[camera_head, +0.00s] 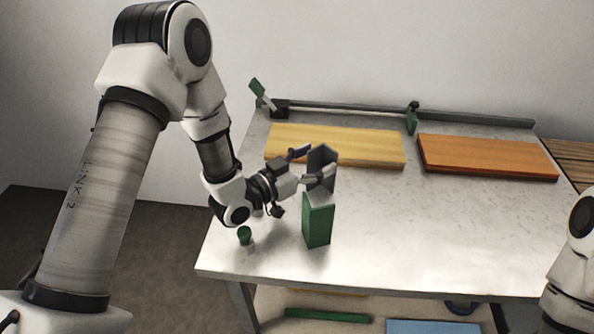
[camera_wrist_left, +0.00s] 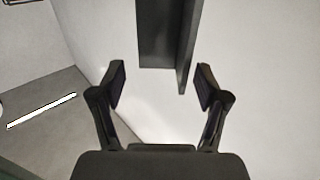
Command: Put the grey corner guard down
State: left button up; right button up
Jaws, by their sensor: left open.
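The grey corner guard (camera_head: 322,157) is an upright, angled dark grey piece. It shows directly above a green block (camera_head: 317,222) on the table; whether it rests on the block I cannot tell. My left gripper (camera_head: 318,178) is at the guard with its fingers spread. In the left wrist view the guard (camera_wrist_left: 160,35) comes down from the top edge, and its near end lies between the open fingertips of my left gripper (camera_wrist_left: 160,85), with a gap on both sides. My right gripper is out of view.
A yellow board (camera_head: 335,147) and an orange-brown board (camera_head: 485,158) lie at the back of the pale table (camera_head: 430,225), before a grey rail (camera_head: 350,109) with green clamps. A small green-topped item (camera_head: 244,235) stands near the front left. The table's middle right is clear.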

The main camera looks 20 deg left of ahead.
pick_arm(q)
jog(key=v, duration=0.7)
jog(key=shift+s+b, duration=0.2)
jog(key=shift+b, duration=0.2)
jog(key=shift+a, duration=0.1)
